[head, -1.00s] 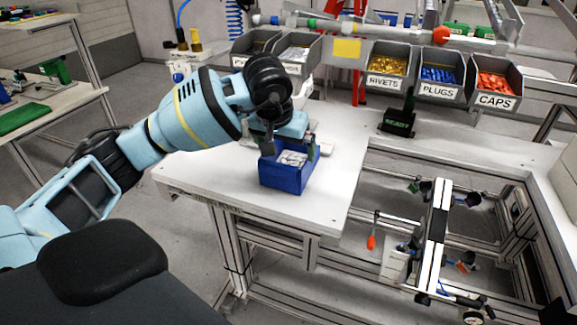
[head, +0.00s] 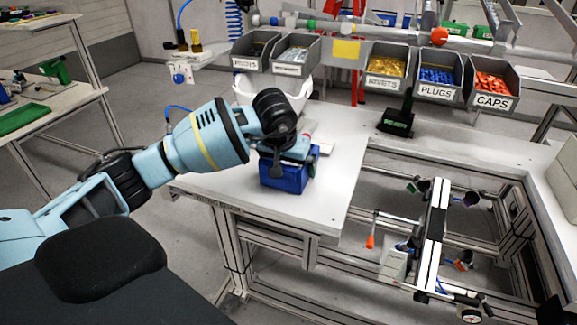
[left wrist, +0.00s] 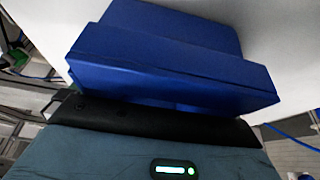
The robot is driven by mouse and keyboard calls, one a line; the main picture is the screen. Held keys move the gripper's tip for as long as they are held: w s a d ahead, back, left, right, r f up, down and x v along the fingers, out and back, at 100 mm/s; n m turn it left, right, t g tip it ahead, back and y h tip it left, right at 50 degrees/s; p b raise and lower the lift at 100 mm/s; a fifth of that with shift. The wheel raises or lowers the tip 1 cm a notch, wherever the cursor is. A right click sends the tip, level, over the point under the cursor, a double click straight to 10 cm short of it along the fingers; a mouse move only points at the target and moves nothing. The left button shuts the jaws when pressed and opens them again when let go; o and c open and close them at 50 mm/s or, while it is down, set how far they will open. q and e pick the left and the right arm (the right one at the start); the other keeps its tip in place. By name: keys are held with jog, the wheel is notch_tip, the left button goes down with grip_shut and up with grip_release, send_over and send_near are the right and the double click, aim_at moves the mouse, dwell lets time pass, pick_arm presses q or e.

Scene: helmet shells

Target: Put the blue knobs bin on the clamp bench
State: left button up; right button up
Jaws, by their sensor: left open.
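The blue bin (head: 283,177) stands upright near the front edge of the white table (head: 328,180). In the left wrist view the bin (left wrist: 165,65) fills the middle, close in front of my gripper. My left gripper (head: 290,158) is open, low over the bin's top, and hides its contents. Whether its fingers straddle a bin wall cannot be told. Another bench (head: 75,103) at the far left carries a green clamp-like tool (head: 55,70) and a green mat (head: 22,118). My right gripper is not in view.
A white helmet-like shell (head: 243,88) stands behind my left wrist. Grey labelled bins of rivets (head: 387,66), plugs (head: 437,75) and caps (head: 492,84) line the back. A black stand (head: 396,122) is right of the shell. Bare table lies right of the blue bin.

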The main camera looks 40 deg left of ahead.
pick_arm(q)
jog(key=c, duration=0.8)
jog(key=shift+o, duration=0.2)
jog(key=shift+r, duration=0.2)
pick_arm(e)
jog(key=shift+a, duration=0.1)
pick_arm(q)
jog(key=shift+w+r, duration=0.1)
jog(key=shift+r, duration=0.5)
notch_tip(320, 180, up, 2)
jog(key=shift+r, duration=0.15)
jog(key=s+d+r+b, duration=0.1)
jog(key=s, duration=1.5)
jog(key=shift+d+b, duration=0.35)
jog(key=shift+b, duration=0.05)
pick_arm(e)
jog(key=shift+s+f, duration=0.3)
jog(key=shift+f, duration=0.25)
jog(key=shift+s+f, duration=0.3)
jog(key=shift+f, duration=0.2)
